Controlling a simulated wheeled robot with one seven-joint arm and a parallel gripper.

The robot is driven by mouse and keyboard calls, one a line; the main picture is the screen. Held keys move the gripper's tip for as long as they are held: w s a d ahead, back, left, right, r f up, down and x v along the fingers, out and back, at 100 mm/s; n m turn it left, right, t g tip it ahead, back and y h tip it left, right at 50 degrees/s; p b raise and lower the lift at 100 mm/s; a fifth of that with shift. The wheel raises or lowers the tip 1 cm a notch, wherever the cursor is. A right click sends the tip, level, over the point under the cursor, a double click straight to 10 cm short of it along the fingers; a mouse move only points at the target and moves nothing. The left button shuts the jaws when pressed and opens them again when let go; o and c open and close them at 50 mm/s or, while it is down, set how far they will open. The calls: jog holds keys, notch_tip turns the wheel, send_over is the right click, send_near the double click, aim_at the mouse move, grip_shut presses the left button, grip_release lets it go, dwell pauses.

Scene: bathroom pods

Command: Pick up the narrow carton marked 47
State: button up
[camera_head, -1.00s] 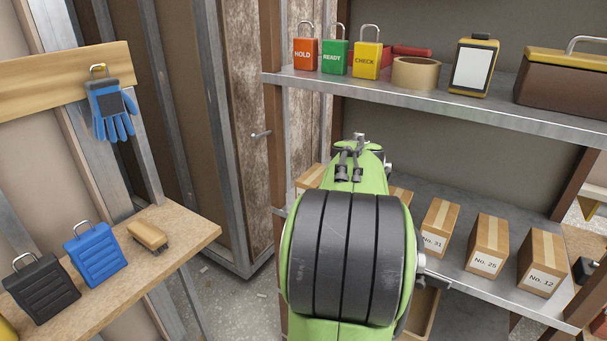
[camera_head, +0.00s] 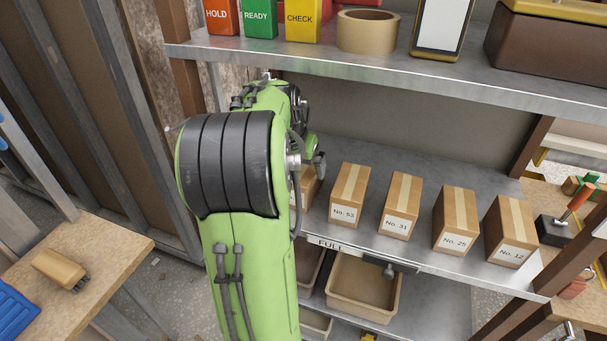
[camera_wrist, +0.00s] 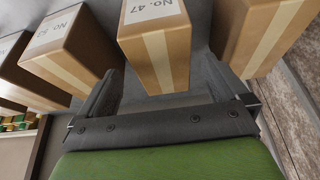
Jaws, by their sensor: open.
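The narrow carton marked No. 47 (camera_wrist: 157,48) is brown with a pale tape strip and a white label, at the top middle of the wrist view. My gripper (camera_wrist: 166,88) is open, its two dark fingers spread to either side of the carton's near end.
The No. 53 carton also shows left of No. 47 in the wrist view (camera_wrist: 72,50), and another carton (camera_wrist: 268,35) stands close on the right. Cartons No. 31 (camera_head: 401,205), No. 25 (camera_head: 456,219) and No. 12 (camera_head: 511,231) continue the row. An upper shelf (camera_head: 400,72) overhangs them.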

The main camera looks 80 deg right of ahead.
aim_at(301, 171)
jog(key=shift+w+d+f, duration=0.1)
jog(key=shift+w+d, duration=0.05)
jog(key=shift+d, duration=0.1)
jog(key=b+x, duration=0.1)
jog(key=x, duration=0.1)
jog(key=shift+f, duration=0.35)
jog(key=b+x, duration=0.2)
jog(key=x, duration=0.2)
jog(key=shift+d+f, duration=0.1)
jog(key=shift+f, duration=0.1)
jog(key=shift+d+f, duration=0.15)
jog(key=shift+f, duration=0.1)
jog(key=shift+c, duration=0.3)
jog(key=c, duration=1.2)
